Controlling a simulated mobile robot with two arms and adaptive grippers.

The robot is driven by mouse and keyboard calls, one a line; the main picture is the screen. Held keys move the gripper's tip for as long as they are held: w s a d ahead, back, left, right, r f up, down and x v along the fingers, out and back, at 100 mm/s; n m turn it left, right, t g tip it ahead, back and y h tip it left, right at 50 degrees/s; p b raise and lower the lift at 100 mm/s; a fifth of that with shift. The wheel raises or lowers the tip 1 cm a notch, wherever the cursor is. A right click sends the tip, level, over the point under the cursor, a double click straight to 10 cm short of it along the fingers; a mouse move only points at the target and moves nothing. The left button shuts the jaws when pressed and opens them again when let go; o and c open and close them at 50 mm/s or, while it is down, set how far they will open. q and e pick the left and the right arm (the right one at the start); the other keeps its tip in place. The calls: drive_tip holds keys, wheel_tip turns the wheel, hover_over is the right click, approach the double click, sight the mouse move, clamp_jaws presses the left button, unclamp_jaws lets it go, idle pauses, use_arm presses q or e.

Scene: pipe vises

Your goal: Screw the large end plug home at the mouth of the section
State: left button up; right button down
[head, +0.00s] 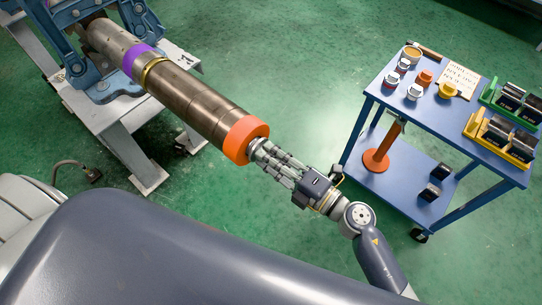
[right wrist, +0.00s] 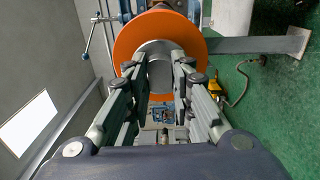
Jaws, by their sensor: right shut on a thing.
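The pipe section (head: 200,98) slopes down to the right from the blue vise (head: 75,72). Its mouth end carries an orange band (head: 240,138), which shows as an orange ring (right wrist: 127,48) in the right wrist view. The large end plug (right wrist: 158,62) is a grey round piece at the centre of that ring. My right gripper (right wrist: 160,78) is shut on the plug, one finger on each side. In the head view the right gripper (head: 264,153) lines up with the pipe. How deep the plug sits is hidden. My left gripper is not in view.
A blue trolley (head: 410,105) stands at the right with small fittings, a written sheet (head: 459,80), a green rack (head: 488,92) and a yellow rack (head: 470,125). An orange stand (head: 376,160) is on its lower shelf. Green floor lies clear between pipe and trolley.

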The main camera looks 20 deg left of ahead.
drive_tip(key=shift+w+a, duration=0.15)
drive_tip(key=shift+a, duration=0.25)
drive_tip(key=c, duration=1.3)
unclamp_jaws()
drive_tip(key=v, duration=1.2)
drive_tip(key=shift+r, duration=0.1)
